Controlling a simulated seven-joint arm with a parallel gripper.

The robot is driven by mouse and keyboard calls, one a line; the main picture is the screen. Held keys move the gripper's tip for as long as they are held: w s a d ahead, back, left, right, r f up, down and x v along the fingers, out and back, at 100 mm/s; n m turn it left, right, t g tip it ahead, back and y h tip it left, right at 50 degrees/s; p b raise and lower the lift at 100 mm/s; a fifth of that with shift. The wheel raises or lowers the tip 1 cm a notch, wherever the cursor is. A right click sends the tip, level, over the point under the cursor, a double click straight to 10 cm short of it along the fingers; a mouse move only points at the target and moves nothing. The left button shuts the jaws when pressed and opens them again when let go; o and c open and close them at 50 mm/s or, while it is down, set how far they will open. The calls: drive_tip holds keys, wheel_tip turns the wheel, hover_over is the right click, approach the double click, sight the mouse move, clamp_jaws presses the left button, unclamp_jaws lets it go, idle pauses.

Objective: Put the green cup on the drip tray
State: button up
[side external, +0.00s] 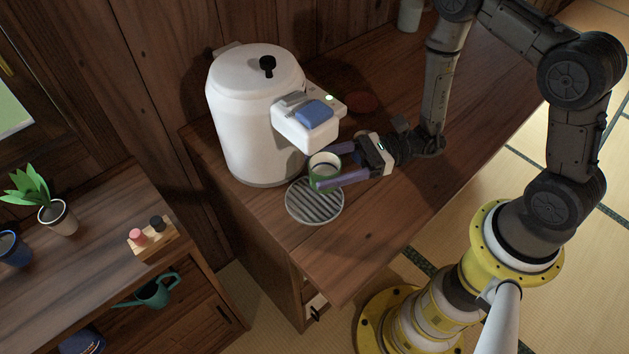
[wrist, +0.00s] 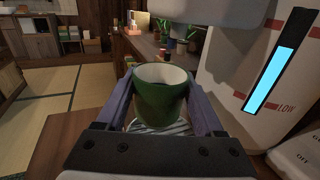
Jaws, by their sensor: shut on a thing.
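The green cup (side external: 322,172) with a pale inside is upright between the fingers of my gripper (side external: 330,168). In the wrist view the cup (wrist: 160,100) fills the space between the two purple fingers, and my gripper (wrist: 162,92) is shut on it. The round, grooved drip tray (side external: 315,206) lies on the counter in front of the white dispenser. In the side view the cup covers the tray's back edge. In the wrist view part of the tray (wrist: 182,127) shows behind and below the cup. I cannot tell whether the cup touches the tray.
The white dispenser (side external: 252,120) stands behind the tray, its blue-topped spout housing (side external: 308,120) close above the cup. The wooden counter (side external: 400,210) is clear at the front right. A lower cabinet at left holds a potted plant (side external: 57,215).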

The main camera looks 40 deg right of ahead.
drive_tip(key=w+f, duration=0.1)
drive_tip(key=w+a+f, duration=0.1)
drive_tip(key=shift+f, duration=1.85)
drive_tip(key=o, duration=1.6)
drive_tip(key=shift+c, duration=0.2)
drive_tip(key=shift+d, duration=0.1)
